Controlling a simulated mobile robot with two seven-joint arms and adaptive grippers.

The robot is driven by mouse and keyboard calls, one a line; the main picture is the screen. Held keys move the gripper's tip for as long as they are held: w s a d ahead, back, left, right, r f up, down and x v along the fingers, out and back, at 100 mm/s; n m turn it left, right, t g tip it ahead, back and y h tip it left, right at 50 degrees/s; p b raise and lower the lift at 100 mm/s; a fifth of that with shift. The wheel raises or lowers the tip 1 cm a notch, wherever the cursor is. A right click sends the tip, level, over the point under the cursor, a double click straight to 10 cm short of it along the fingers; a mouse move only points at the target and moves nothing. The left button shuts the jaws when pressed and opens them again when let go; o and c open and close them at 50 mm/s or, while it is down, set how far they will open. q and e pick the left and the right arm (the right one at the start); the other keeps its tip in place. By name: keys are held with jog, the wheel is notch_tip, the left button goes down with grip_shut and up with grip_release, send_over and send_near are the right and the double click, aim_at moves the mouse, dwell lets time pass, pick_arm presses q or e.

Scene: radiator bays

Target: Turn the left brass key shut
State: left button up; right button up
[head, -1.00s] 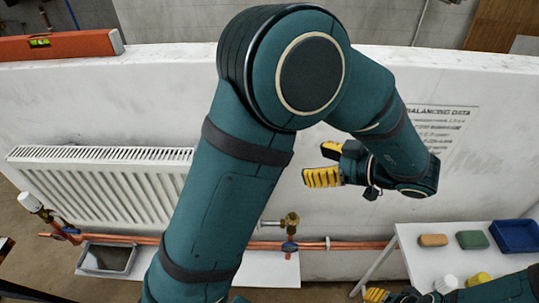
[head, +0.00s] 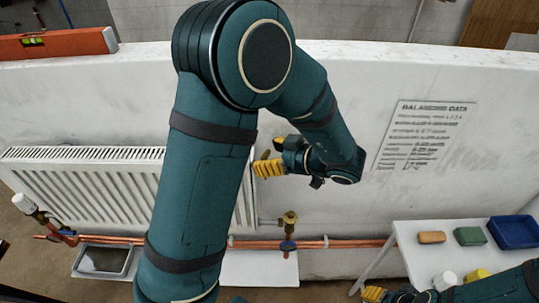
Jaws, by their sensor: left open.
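A brass valve fitting (head: 290,218) stands on the copper pipe right of the radiator, with a blue part (head: 287,246) below it. Another blue part (head: 66,232) is on the pipe at the left, below a white valve head (head: 24,203). I cannot tell a separate left brass key; my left arm hides part of the pipe and radiator. My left gripper (head: 267,157), with yellow fingertips, is open and empty, in front of the wall above the brass fitting and apart from it. My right gripper (head: 374,294) is low at the bottom edge, only partly in view.
A white radiator (head: 90,195) hangs at the left, with a grey tray (head: 104,260) beneath the pipe. A white table (head: 420,262) at the right bears an orange block, a green block and a blue bin (head: 514,233). An orange level (head: 55,44) lies on the wall's top.

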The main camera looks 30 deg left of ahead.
pick_arm(q)
grip_shut()
